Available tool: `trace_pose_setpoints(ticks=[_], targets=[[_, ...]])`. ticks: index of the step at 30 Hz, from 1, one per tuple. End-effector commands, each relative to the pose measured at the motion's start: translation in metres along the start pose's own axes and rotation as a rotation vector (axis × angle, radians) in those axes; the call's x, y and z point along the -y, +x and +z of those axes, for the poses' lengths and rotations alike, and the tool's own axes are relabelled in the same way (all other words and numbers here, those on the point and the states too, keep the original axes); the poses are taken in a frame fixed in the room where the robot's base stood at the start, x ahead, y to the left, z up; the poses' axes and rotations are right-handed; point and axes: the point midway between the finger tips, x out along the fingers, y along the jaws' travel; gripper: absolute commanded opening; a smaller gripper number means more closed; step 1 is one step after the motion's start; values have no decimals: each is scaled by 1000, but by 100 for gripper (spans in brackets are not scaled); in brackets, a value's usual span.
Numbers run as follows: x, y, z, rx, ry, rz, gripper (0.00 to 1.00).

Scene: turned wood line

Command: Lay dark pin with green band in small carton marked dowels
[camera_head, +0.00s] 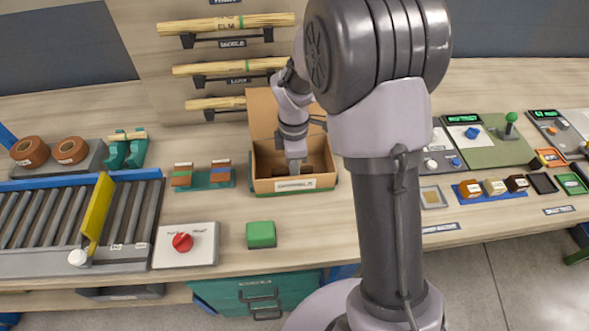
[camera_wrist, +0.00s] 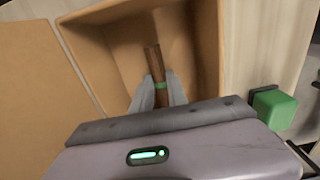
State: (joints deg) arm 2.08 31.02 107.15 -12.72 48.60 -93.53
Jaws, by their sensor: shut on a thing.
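In the wrist view my gripper (camera_wrist: 162,92) is shut on a dark brown pin (camera_wrist: 154,60) with a green band, the fingers on either side of it near the band. The pin points into the open small carton (camera_wrist: 200,45), above or at its floor; I cannot tell whether it touches. In the head view the carton (camera_head: 262,186) has a white label on its front, too small to read, and its lid stands up behind. My gripper (camera_head: 294,168) reaches down inside it. The pin is hard to make out there.
A green block (camera_head: 261,234) stands in front of the carton. A control box with a red knob (camera_head: 183,242) and a roller conveyor (camera_head: 75,225) lie to the left. Racks of light rods (camera_head: 225,24) rise behind. Sample blocks (camera_head: 495,187) sit to the right.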

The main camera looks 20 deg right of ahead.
Motion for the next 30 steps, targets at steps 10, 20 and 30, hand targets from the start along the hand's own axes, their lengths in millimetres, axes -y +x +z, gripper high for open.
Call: trace_pose_setpoints(ticks=[10, 20, 30], targets=[[0, 1, 0, 0, -1, 1, 31], [0, 0, 0, 0, -1, 1, 41], [-1, -80, 0, -1, -1, 4, 41]])
